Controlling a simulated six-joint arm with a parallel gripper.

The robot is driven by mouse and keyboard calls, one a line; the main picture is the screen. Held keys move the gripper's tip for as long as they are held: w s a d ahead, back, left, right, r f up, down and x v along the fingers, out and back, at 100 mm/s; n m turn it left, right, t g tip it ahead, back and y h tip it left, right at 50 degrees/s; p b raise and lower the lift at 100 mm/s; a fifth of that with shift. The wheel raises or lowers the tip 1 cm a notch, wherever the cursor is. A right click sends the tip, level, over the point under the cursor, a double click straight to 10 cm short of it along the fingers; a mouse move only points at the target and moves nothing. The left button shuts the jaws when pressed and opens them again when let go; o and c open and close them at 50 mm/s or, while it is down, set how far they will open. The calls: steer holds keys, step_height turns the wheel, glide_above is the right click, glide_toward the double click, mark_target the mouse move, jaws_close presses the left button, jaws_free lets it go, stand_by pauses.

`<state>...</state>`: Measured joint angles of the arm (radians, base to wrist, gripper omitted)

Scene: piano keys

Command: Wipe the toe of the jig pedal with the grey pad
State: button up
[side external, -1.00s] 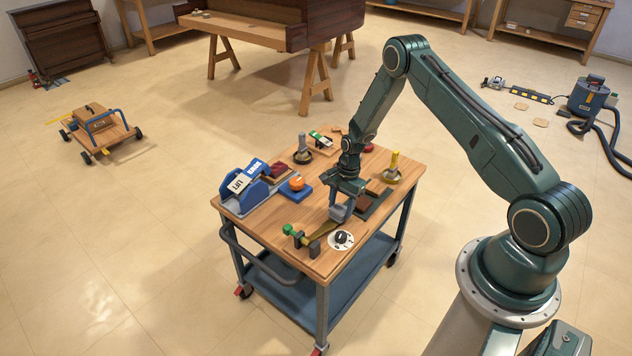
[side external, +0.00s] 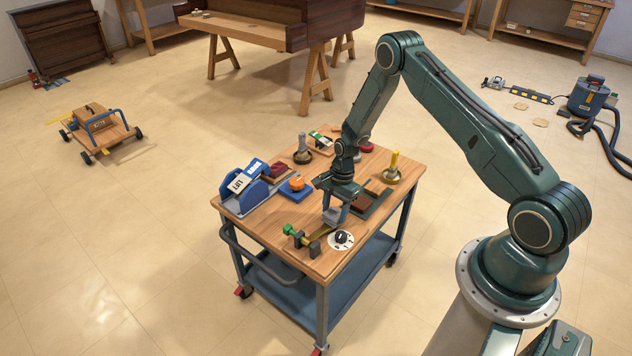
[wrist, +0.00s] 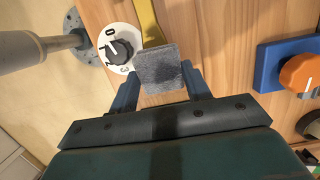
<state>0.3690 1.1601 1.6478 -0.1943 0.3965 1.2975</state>
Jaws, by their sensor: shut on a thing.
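My gripper (side external: 335,207) is shut on the grey pad (wrist: 160,68), which sits between its two blue fingers in the wrist view. The brass pedal (wrist: 147,20) is a yellow strip running up from behind the pad; the pad overlaps its near end. In the side view the brass pedal (side external: 320,232) lies beside the green-topped jig clamp (side external: 296,236), low on the bench top, and my gripper is just above its right end. Whether the pad touches the pedal I cannot tell; the pad hides that end.
A white dial with a black knob (side external: 341,239) stands close to the pedal, also in the wrist view (wrist: 120,48).

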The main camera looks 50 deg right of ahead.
steer(key=shift+a, duration=0.1)
steer(key=shift+a+r, duration=0.15)
steer(key=shift+a, duration=1.35)
steer(key=shift+d, duration=0.2)
steer(key=shift+d+f, duration=0.2)
steer(key=shift+d, duration=0.5)
steer(key=shift+d+f, duration=0.15)
steer(key=shift+d, duration=0.55)
steer(key=shift+d, duration=0.1)
steer(key=shift+d+f, duration=0.2)
steer(key=shift+d, duration=1.3)
steer(key=shift+r, duration=0.1)
steer(key=shift+d+r, duration=0.2)
steer(key=shift+r, duration=0.75)
steer(key=shift+d+r, duration=0.15)
steer(key=shift+r, duration=0.85)
steer(key=shift+d+r, duration=0.2)
steer(key=shift+r, duration=0.75)
